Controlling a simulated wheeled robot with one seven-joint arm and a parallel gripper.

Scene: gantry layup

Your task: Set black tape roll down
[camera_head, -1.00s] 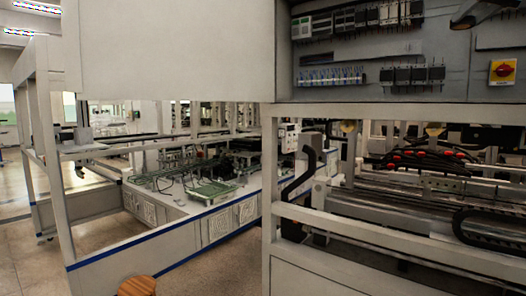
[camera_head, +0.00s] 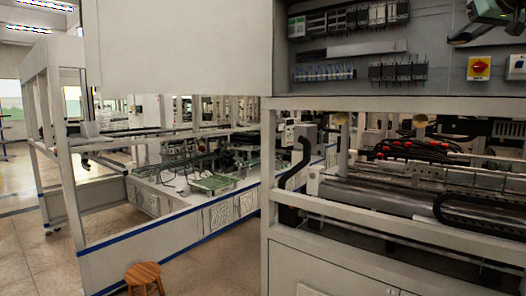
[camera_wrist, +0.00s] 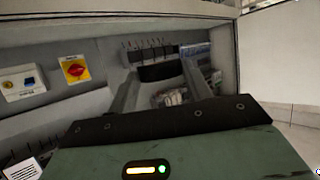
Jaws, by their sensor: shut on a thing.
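My gripper (camera_wrist: 158,76) shows in the wrist view, its two grey fingers reaching up from the dark green body. It is shut on a black thing between the fingertips, which looks like the black tape roll (camera_wrist: 160,71); only its dark curved side shows. Behind it are the grey panel and components of an electrical cabinet. In the head view, part of my green arm (camera_head: 492,14) shows at the top right corner, in front of the cabinet. The tape roll cannot be made out there.
The open electrical cabinet (camera_head: 345,88) fills the upper right, with a red and yellow switch (camera_head: 479,67). Below it are gantry rails (camera_head: 390,196) behind a white frame. A wooden stool (camera_head: 143,277) stands on the floor at lower left, with open floor beside it.

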